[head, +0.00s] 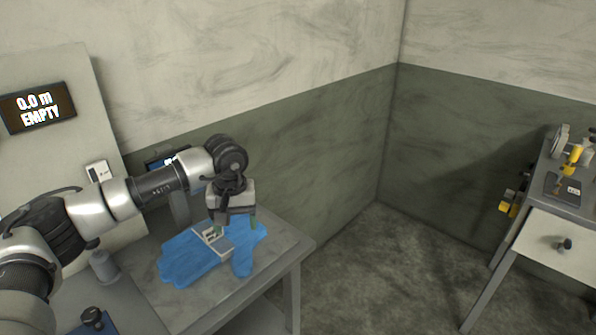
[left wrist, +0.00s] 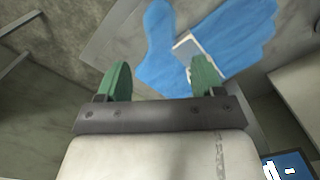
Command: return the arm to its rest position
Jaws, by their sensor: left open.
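My left arm comes in from the left in the head view and bends down over the table. My left gripper (head: 236,222) is above the blue glove (head: 190,258), which lies flat on the grey table (head: 262,272). A pale labelled piece (head: 214,240) lies on the glove, close to the gripper. In the left wrist view the two green fingertips of the gripper (left wrist: 160,82) stand apart with nothing between them. The glove (left wrist: 235,35) and the pale piece (left wrist: 187,44) show beyond them. My right gripper is not in view.
A sign (head: 38,107) reads "0.0 m EMPTY" on a panel at the left. A grey cylinder (head: 104,267) stands left of the glove. A second table with a drawer (head: 560,245) is at the far right. Open floor (head: 385,265) lies between the tables.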

